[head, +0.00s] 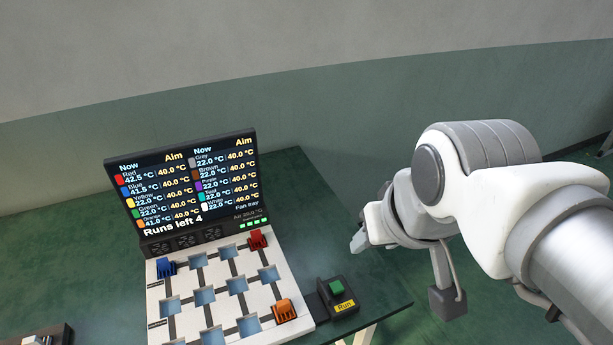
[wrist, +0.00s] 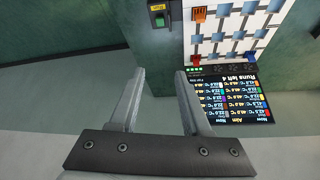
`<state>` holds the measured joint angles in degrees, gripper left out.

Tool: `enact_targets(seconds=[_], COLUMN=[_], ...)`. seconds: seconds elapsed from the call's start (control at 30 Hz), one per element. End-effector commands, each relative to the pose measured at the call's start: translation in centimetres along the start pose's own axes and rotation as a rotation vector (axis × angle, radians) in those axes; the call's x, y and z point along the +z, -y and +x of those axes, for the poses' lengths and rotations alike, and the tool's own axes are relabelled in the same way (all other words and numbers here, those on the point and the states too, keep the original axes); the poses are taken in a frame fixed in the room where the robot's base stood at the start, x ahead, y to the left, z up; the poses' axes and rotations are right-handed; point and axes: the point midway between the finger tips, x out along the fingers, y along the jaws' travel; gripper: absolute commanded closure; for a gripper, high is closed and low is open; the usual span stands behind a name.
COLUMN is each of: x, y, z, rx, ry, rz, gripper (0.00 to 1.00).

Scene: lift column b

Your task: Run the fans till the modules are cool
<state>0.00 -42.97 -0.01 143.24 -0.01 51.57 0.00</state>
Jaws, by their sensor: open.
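A white tray (head: 188,325) with blue slots holds a red module (head: 257,239) at the back right, a blue module (head: 166,267) at the back left and an orange module (head: 284,310) at the front right. The screen (head: 183,184) behind reads red 42.5, blue 41.5, orange 41.0, each with aim 40.0, and "Runs left 4". Small fans (head: 187,241) sit below the screen. A black box labelled Run with a green button (head: 336,287) stands right of the tray. My gripper (head: 359,241) is open and empty, away from the button; its fingers show in the wrist view (wrist: 160,77).
A dark object (head: 40,336) is partly cut off at the bottom left. Other modules on the screen list read 22.0.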

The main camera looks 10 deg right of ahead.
Motion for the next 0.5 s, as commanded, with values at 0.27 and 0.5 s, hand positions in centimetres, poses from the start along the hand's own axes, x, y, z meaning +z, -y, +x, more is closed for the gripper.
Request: enact_targets(seconds=[0.27,0.5], x=[0.0,0.0], y=[0.0,0.0], z=[0.0,0.0], rx=[0.0,0.0], ry=[0.0,0.0], rz=[0.0,0.0], gripper=[1.0,1.0])
